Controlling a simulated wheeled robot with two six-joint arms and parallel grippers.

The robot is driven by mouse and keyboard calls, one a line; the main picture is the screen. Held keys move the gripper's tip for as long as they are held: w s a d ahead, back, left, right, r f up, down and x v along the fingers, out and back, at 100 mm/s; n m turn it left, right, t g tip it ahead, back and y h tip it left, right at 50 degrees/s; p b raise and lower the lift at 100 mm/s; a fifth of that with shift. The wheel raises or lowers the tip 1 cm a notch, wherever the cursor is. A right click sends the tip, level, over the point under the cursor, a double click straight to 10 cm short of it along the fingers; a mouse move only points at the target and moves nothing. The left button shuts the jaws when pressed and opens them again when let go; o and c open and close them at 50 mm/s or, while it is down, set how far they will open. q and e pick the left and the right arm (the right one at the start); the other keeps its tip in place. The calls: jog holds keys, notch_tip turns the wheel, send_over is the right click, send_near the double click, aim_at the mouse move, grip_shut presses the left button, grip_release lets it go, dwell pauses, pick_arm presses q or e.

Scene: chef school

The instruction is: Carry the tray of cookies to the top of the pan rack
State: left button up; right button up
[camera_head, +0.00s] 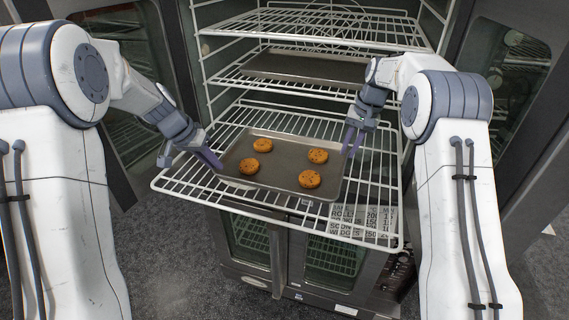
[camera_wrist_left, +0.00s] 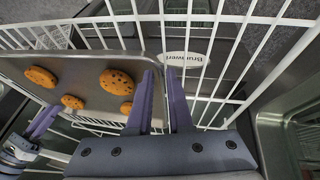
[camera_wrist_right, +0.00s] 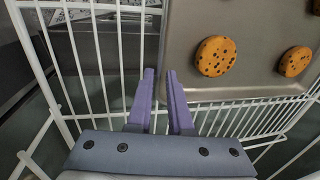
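The dark metal tray (camera_head: 283,165) lies on or just above the pulled-out white wire shelf (camera_head: 180,184); I cannot tell whether they touch. It looks level and bears several cookies (camera_head: 309,179). My left gripper (camera_head: 209,158) is at the tray's left rim. In the left wrist view, its fingers (camera_wrist_left: 160,100) are close together with the rim between them. My right gripper (camera_head: 353,138) is at the right rim. In the right wrist view, its fingers (camera_wrist_right: 160,95) are also close together at the rim. I cannot make out a separate pan rack.
The open oven (camera_head: 205,75) behind holds more wire shelves (camera_head: 320,25). A dark pan (camera_head: 305,66) sits on the shelf above. Glass doors stand open at left (camera_head: 130,60) and right (camera_head: 510,70). A lower oven (camera_head: 335,262) is beneath the shelf.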

pick_arm(q)
jog(key=shift+w+d+f, duration=0.15)
jog(key=shift+d+f, duration=0.05)
jog(key=shift+f, duration=0.3)
pick_arm(e)
jog(key=shift+a+f, duration=0.15)
jog(key=shift+f, duration=0.35)
pick_arm(q)
grip_shut()
pick_arm(e)
grip_shut()
pick_arm(q)
jog(key=shift+r, duration=0.1)
pick_arm(e)
jog(key=shift+r, duration=0.1)
